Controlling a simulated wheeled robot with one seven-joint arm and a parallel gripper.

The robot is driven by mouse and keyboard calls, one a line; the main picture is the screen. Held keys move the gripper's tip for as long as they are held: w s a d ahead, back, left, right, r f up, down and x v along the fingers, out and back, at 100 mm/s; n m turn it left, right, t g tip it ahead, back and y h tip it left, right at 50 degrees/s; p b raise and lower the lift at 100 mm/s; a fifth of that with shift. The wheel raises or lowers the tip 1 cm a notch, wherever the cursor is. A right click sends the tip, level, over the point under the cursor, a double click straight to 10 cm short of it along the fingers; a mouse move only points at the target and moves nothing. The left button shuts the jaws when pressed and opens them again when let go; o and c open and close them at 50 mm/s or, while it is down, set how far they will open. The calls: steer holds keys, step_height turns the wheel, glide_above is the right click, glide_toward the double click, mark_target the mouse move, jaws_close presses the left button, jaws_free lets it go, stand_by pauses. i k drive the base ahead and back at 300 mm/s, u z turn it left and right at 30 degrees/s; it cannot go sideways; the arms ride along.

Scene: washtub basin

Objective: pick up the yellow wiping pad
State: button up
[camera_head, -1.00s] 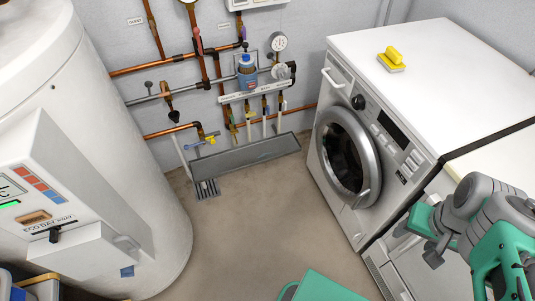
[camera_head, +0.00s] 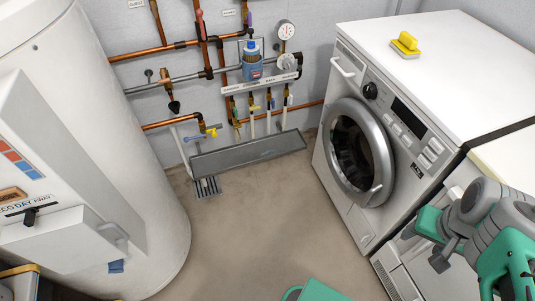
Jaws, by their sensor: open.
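The yellow wiping pad (camera_head: 406,44) lies on the white top of the washing machine (camera_head: 450,70), near its far left part. It has a yellow raised grip and a pale underside. Nothing touches it from above. My arm (camera_head: 485,215), grey and green, shows at the lower right, in front of the second white appliance and well apart from the pad. I cannot make out my gripper's fingers in this view.
A white tank (camera_head: 110,130) stands at the left. Copper pipes and a small shelf (camera_head: 260,82) with a blue-capped container (camera_head: 252,62) are on the back wall. The floor (camera_head: 260,220) between is clear.

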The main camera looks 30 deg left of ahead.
mark_target(406, 46)
steer(key=k, duration=0.65)
steer(key=u, duration=0.7)
steer(key=i, duration=1.4)
steer(key=u, duration=0.95)
